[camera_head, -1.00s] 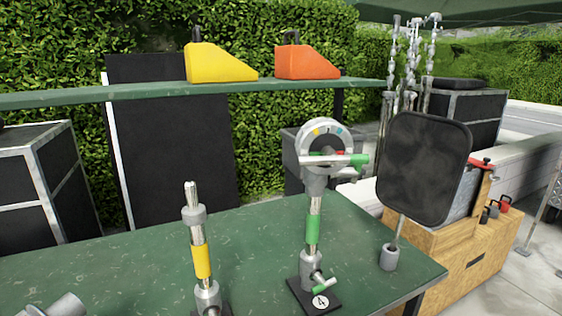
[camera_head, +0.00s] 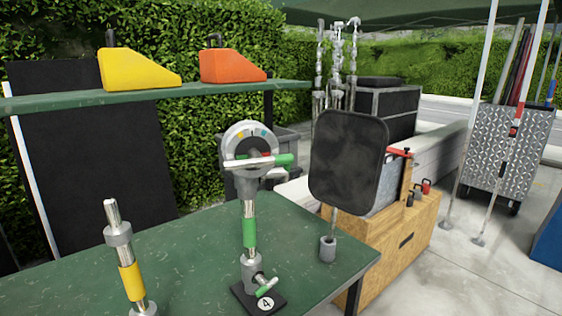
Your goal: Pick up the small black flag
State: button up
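The small black flag (camera_head: 347,160) is a dark rounded-square panel on a thin upright rod. The rod stands in a small grey cylindrical holder (camera_head: 328,249) near the right end of the green table (camera_head: 200,262). The flag is upright, and nothing is touching its panel. My gripper is not in the head view.
A green-banded stand (camera_head: 249,232) with a round head is left of the flag, and a yellow-banded stand (camera_head: 130,280) is farther left. A wooden box (camera_head: 385,245) stands behind the flag. A green shelf holds yellow (camera_head: 138,72) and orange wedges (camera_head: 232,67).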

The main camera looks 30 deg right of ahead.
aim_at(349, 149)
jog(key=i+j+z, duration=0.2)
jog(key=z, duration=0.25)
jog(key=i+j+z, duration=0.3)
jog(key=z, duration=0.2)
jog(key=i+j+z, duration=0.2)
jog(key=j+z, duration=0.25)
jog(key=l, duration=0.1)
